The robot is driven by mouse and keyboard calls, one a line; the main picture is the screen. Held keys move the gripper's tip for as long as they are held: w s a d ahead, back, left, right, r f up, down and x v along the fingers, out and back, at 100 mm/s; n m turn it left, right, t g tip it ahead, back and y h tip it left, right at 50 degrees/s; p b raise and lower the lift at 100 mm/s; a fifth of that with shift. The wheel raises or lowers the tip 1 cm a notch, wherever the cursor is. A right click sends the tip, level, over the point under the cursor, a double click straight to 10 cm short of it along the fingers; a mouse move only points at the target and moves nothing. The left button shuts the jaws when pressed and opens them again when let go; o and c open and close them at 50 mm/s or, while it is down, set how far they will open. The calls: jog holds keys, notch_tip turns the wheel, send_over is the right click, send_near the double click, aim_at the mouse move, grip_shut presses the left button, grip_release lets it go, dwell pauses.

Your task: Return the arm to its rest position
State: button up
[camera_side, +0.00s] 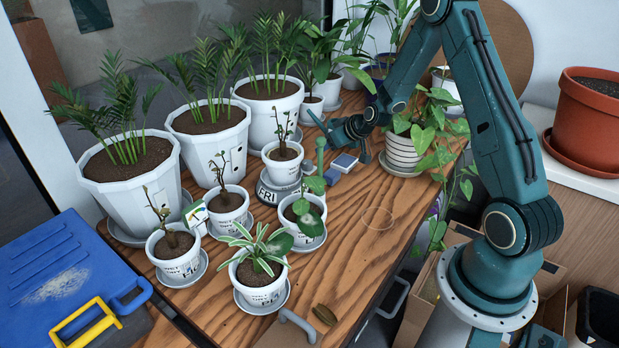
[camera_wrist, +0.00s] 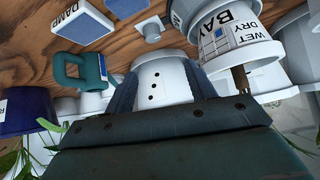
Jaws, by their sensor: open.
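My gripper (camera_side: 330,128) is at the far end of the wooden table, reaching left from my bent arm, low among the potted plants. In the wrist view my gripper (camera_wrist: 162,78) has its two dark fingers apart. A white pot with black dots (camera_wrist: 160,84) shows between and beyond them. I cannot tell how far away that pot is, and nothing appears held.
Large white palm pots (camera_side: 130,178) line the left and back. Small labelled pots (camera_side: 176,262) stand in front of them. A trailing plant in a ribbed pot (camera_side: 403,152) is close to my forearm. A blue toolbox (camera_side: 50,275) is front left. The table's right front (camera_side: 350,250) is mostly clear.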

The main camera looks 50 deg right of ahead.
jog(key=s+a+r+n+g, duration=0.1)
jog(key=s+a+r, duration=0.2)
jog(key=a+r, duration=0.25)
jog(key=s+a+r+y, duration=0.1)
jog(key=s+a+r, duration=0.2)
jog(key=a+r, duration=0.3)
jog(key=s+a+r+n+g, duration=0.1)
jog(key=s+a+r, duration=0.25)
jog(key=r, duration=0.45)
jog(key=s+a+r, duration=0.1)
jog(key=s+a, duration=0.2)
jog(key=s, duration=0.4)
jog(key=s+a+r, duration=0.2)
jog(key=s+a, duration=0.1)
jog(key=s, duration=0.4)
jog(key=s+a+r+g, duration=0.1)
jog(key=s+a+r, duration=0.1)
jog(key=s, duration=0.5)
jog(key=shift+a+r, duration=0.25)
jog(key=shift+a, duration=0.35)
